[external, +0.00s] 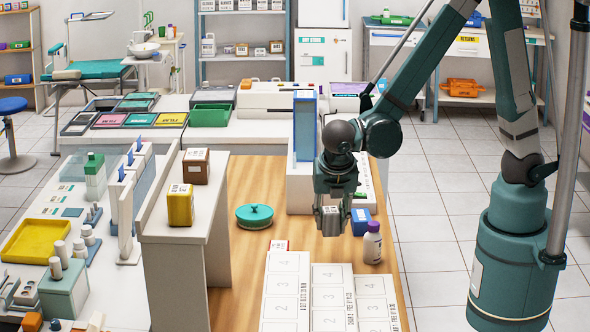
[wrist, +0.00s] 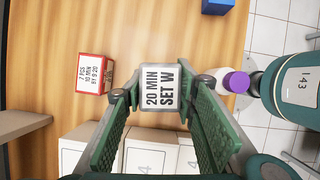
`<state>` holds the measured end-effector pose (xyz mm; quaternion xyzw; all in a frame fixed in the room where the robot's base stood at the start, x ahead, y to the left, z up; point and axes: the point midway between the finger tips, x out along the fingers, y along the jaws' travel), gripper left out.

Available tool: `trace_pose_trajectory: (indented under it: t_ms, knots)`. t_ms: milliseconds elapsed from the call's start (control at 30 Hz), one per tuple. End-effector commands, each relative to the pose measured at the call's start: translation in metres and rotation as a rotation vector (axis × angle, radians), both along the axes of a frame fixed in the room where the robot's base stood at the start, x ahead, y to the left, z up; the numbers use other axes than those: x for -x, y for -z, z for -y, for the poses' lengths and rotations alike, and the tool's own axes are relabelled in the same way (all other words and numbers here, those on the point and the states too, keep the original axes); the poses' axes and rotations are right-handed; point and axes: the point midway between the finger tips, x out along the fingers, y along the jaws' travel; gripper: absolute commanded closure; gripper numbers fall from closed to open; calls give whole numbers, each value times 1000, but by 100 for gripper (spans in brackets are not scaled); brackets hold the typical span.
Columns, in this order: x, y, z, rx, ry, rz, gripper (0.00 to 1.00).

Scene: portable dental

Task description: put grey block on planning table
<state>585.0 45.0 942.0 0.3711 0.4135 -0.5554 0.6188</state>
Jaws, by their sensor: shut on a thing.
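My gripper (external: 334,200) points down and is shut on the block, with one green finger on each side in the wrist view. The block hangs over the wooden table (external: 237,290); its exact height cannot be told. The table has white numbered panels (external: 332,280) at its front. Which surface is the planning table is not labelled in view.
A red labelled block (wrist: 93,74) lies left of my gripper. A purple-capped bottle (external: 373,243) and a blue block (external: 360,221) stand close on the right. A teal lidded dish (external: 254,216) sits left. Bare wood lies around the dish. A raised white shelf (external: 160,222) borders the left.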

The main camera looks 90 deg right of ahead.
Motion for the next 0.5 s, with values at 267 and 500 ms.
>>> trace_pose_trajectory:
  t_ms: [267, 500]
  knots:
    - [0, -12, 0, 0, 0, 0, 84]
    - [0, -43, 0, 0, 0, 0, 84]
